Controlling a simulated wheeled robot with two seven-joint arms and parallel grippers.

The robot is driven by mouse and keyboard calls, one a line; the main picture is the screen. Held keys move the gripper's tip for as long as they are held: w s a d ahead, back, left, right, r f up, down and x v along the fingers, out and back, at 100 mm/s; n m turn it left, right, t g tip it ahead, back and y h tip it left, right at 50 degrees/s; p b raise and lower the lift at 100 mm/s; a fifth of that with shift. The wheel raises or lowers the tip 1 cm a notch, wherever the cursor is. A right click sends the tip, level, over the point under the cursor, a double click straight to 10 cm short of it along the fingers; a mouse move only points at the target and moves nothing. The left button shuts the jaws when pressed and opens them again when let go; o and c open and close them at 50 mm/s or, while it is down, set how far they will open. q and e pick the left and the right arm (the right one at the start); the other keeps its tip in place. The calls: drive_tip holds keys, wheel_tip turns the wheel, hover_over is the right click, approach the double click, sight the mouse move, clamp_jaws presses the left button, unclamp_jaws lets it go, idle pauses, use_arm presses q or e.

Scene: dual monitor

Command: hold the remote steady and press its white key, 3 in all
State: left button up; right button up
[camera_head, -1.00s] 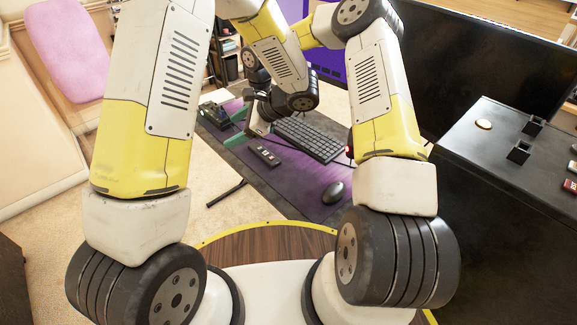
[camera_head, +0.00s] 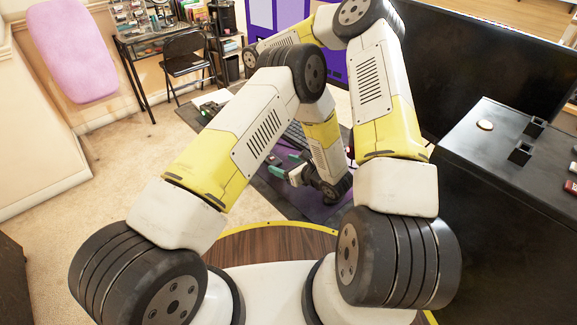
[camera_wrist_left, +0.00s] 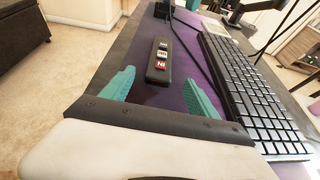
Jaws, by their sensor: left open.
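The dark remote (camera_wrist_left: 156,74) lies on the desk mat in the left wrist view. Its keys form a row; a white key (camera_wrist_left: 161,55) sits in the middle, with a red one nearer me and a bluish one farther off. In the head view the remote (camera_head: 272,160) is small and partly hidden. My left gripper (camera_head: 286,165) is low over the mat beside it, with teal fingers. In the left wrist view the open left gripper (camera_wrist_left: 158,76) has its fingers either side of the remote, apart from it.
A black keyboard (camera_wrist_left: 247,90) lies right of the remote in the left wrist view. A large black monitor (camera_head: 470,75) and a black cabinet (camera_head: 500,200) stand at right. Carpet (camera_head: 110,190) is clear left of the desk.

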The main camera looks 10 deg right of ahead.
sight(275, 161)
use_arm(q)
drive_tip(key=x, duration=0.5)
drive_tip(key=c, duration=1.3)
clamp_jaws()
use_arm(e)
drive_tip(key=shift+c, duration=0.7)
clamp_jaws()
